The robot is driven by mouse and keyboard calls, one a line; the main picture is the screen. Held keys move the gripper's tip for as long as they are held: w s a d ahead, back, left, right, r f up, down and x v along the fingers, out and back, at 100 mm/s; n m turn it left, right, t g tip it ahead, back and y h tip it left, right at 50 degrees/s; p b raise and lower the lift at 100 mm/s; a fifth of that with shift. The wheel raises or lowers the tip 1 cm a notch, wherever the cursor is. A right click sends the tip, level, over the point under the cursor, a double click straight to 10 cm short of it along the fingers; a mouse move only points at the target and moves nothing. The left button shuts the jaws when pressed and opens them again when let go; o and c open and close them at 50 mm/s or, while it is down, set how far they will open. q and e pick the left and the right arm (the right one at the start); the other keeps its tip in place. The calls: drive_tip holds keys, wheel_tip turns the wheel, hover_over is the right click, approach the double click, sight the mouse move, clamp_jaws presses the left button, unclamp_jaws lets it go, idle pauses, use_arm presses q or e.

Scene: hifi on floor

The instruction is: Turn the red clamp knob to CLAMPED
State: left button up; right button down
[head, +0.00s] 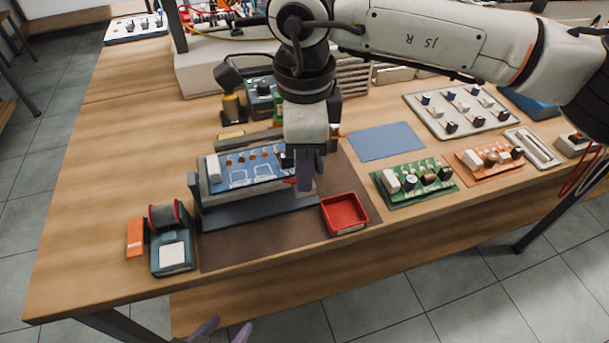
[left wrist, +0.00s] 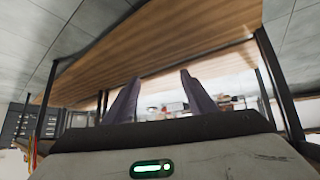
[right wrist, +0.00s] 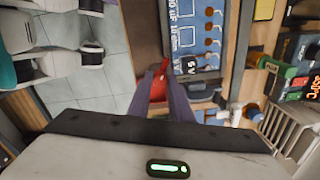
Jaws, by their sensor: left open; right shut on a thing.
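The red clamp knob shows in the right wrist view (right wrist: 158,88) between my right fingertips; in the head view only a sliver of red shows beside the fingers. It is at the right end of the grey fixture (head: 250,211) that bears a blue circuit board (head: 255,170). My right gripper (head: 304,188) reaches down from above and is shut on the knob. The knob's markings and its angle are hidden. My left gripper (head: 221,332) is open and empty at the bottom of the head view, in front of and below the table; its fingers also show in the left wrist view (left wrist: 157,98).
A red tray (head: 344,228) stands on the brown mat just right of my right gripper. A teal spool holder (head: 171,256) stands left of the fixture. Green (head: 415,188) and orange (head: 489,160) boards lie to the right. The blue mat (head: 386,141) is clear.

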drive_tip(key=m+b, duration=0.2)
drive_tip(key=m, duration=0.1)
drive_tip(key=shift+f+m+b, duration=0.15)
drive_tip(key=shift+m+b, duration=0.2)
drive_tip(key=shift+m, duration=0.05)
drive_tip(key=m+b, duration=0.1)
drive_tip(key=m, duration=0.1)
drive_tip(key=shift+a+m+b, duration=0.1)
drive_tip(key=shift+m+b, duration=0.25)
drive_tip(key=shift+m, duration=0.05)
drive_tip(key=m+b, duration=0.1)
drive_tip(key=m, duration=0.1)
drive_tip(key=shift+m, duration=0.3)
drive_tip(key=m+b, duration=0.1)
drive_tip(key=m, duration=0.2)
use_arm(q)
drive_tip(key=f, duration=0.1)
drive_tip(key=d+f, duration=0.1)
drive_tip(key=w+f, duration=0.1)
drive_tip(key=f, duration=0.1)
drive_tip(key=shift+d, duration=0.35)
drive_tip(key=shift+f+b, duration=0.15)
drive_tip(key=shift+b, duration=0.15)
use_arm(e)
drive_tip(key=shift+r+m, duration=0.2)
drive_tip(key=shift+m, duration=0.2)
drive_tip(key=c, duration=1.6)
unclamp_jaws()
use_arm(q)
drive_tip(key=shift+w, duration=0.2)
